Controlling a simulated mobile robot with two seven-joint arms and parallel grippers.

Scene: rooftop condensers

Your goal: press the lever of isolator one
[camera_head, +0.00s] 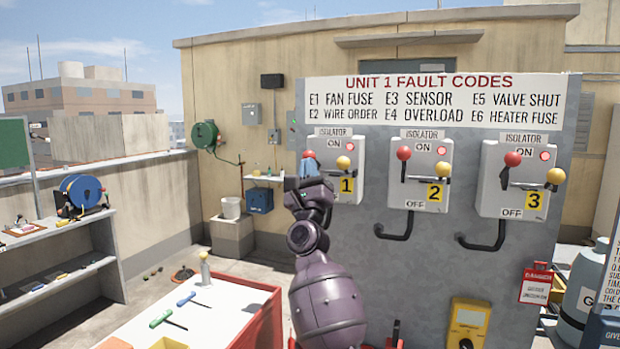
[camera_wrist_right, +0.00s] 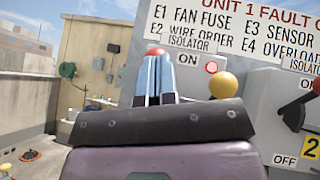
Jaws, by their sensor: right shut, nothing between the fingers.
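Isolator one (camera_head: 354,185) is a pale box with a yellow "1" label, on the left of the grey panel. It has a red ball knob (camera_head: 309,154), a yellow ball knob (camera_head: 343,162) and a lit red lamp by "ON". My right gripper (camera_head: 308,168) is shut and empty, its blue fingers in front of the box's left side, just below the red knob. In the right wrist view the red knob (camera_wrist_right: 155,49) shows just above the fingertips (camera_wrist_right: 155,60); I cannot tell whether they touch. The lever arm is hidden behind my gripper. My left gripper is out of view.
Isolator two (camera_head: 408,188) and isolator three (camera_head: 495,200) stand to the right, each with red and yellow knobs and a lit lamp. Black conduits hang below them. A red-edged workbench (camera_head: 262,312) with tools is at the lower left.

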